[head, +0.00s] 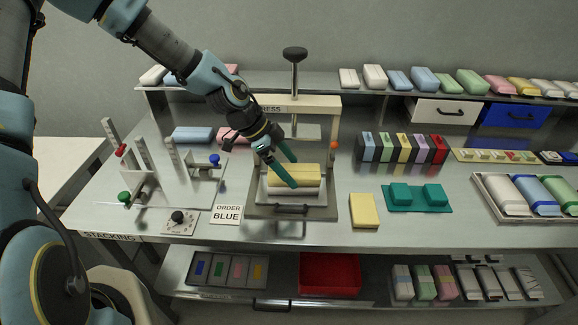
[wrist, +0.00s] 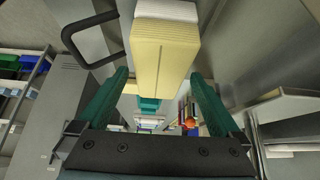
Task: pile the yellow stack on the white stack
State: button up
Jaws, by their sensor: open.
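The yellow stack (head: 300,173) lies on top of the white stack (head: 280,193) in the tray of the press. In the wrist view the yellow stack (wrist: 166,45) has the white stack (wrist: 166,10) directly against it, their sides roughly in line. My gripper (head: 291,172) is open at the yellow stack, one green finger crossing its front and the other behind it. In the wrist view the open fingers (wrist: 160,75) stand on either side of the yellow stack, with gaps showing. The far underside of the white stack is hidden.
The press frame (head: 322,104) and its tall handle (head: 295,75) rise close behind my gripper. A yellow pad (head: 364,210) and a green fixture (head: 417,197) lie to the right. A stacking jig (head: 150,180) stands left. An "ORDER BLUE" card (head: 227,213) lies in front.

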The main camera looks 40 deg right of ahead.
jog(key=b+v, duration=0.1)
jog(key=v, duration=1)
jog(key=shift+b, duration=0.4)
jog(key=w+a+f+n+t+y, duration=0.1)
jog(key=w+a+n+t+y, duration=0.15)
jog(key=a+n, duration=0.55)
jog(key=w+a+f+n+t+y, duration=0.1)
jog(key=w+a+f+n, duration=0.2)
jog(key=a, duration=0.9)
jog(key=a+r+n+t, duration=0.1)
jog(key=a+r+n, duration=0.2)
jog(key=a+n, duration=0.3)
jog(key=a+r+n+t+y, duration=0.1)
jog(key=a+r+n, duration=0.2)
jog(key=a+n, duration=0.4)
jog(key=a, duration=0.2)
jog(key=shift+s+a+r, duration=0.3)
jog(key=shift+s+r, duration=0.05)
jog(key=shift+y, duration=0.25)
